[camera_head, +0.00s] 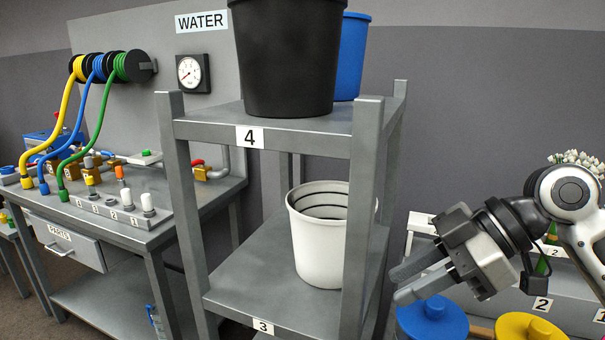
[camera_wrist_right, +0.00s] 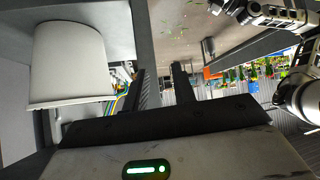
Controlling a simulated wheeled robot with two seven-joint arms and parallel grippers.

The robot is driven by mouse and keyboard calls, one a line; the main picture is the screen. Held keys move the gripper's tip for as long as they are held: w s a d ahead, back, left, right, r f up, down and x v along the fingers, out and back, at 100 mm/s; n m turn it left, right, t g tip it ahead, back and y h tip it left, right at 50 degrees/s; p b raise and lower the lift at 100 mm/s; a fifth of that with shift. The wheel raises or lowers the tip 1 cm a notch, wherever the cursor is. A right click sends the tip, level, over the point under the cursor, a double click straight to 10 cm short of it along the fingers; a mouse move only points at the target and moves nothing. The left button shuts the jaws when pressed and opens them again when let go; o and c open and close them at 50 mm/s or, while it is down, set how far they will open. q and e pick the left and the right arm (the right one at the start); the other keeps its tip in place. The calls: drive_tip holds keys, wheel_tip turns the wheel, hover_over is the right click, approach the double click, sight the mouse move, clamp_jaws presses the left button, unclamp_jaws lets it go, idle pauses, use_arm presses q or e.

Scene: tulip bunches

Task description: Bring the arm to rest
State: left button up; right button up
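In the right wrist view the fingers (camera_wrist_right: 160,78) also show a clear gap. My left arm does not show in the head view. An arm link of mine shows at the top right of the right wrist view, and its dark end is too small to read.
A grey shelf rack (camera_head: 366,170) stands beside the right gripper. It holds a white bucket (camera_head: 321,250) on the lower shelf and black (camera_head: 287,55) and blue (camera_head: 352,50) buckets above. Blue (camera_head: 432,322) and yellow (camera_head: 528,328) lids are below the gripper. A hose bench (camera_head: 150,238) stands left.

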drive_tip(key=s+a+f+m+t+h, duration=0.1)
drive_tip(key=s+f+m+h, duration=0.15)
drive_tip(key=f, duration=0.65)
drive_tip(key=s+a+f+m+t+h, duration=0.1)
drive_tip(key=s+f+m, duration=0.3)
drive_tip(key=f, duration=0.6)
drive_tip(key=s+d+f+m+h, duration=0.6)
drive_tip(key=s+d+f+m, duration=0.3)
drive_tip(key=s, duration=0.4)
drive_tip(key=w+a+f+n+t+y, duration=0.1)
drive_tip(key=w+a+f+t+y, duration=0.1)
drive_tip(key=w+a+f+t, duration=0.4)
drive_tip(key=shift+w+a+t+y, duration=0.15)
drive_tip(key=shift+w+t+y, duration=0.2)
drive_tip(key=shift+t, duration=0.15)
drive_tip(key=shift+s, duration=0.15)
